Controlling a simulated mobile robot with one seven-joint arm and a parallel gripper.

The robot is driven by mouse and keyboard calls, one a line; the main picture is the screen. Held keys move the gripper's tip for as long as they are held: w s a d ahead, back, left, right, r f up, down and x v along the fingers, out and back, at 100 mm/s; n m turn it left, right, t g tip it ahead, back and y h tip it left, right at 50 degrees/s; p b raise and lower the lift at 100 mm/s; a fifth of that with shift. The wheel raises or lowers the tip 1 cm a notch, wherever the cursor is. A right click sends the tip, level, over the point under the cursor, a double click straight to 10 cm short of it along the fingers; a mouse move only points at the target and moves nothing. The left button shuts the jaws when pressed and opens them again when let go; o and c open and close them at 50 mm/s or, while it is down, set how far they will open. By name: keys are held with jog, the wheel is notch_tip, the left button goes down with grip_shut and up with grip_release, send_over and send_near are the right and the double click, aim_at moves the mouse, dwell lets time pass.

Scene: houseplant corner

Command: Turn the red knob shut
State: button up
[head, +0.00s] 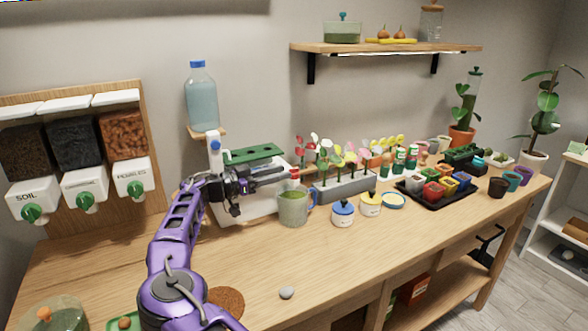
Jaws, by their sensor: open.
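A small red knob (294,172) shows at the right end of a white box-shaped unit (262,208) with a green top (250,153). A grey-green mug (293,207) with a blue handle stands just below and in front of the knob. My gripper (272,177) is open, in front of the white unit and a little left of the knob. It hides part of the unit. At this size I cannot tell whether the fingers touch the knob, nor how far the knob is turned.
A blue-capped bottle (202,98) stands above the unit on a small ledge. A grey planter (343,188) of flowers, a blue jar (343,213) and a yellow jar (370,204) sit to the right.

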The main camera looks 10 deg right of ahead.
aim_at(294, 169)
jog(key=x, duration=0.5)
grip_shut()
dwell(0.3)
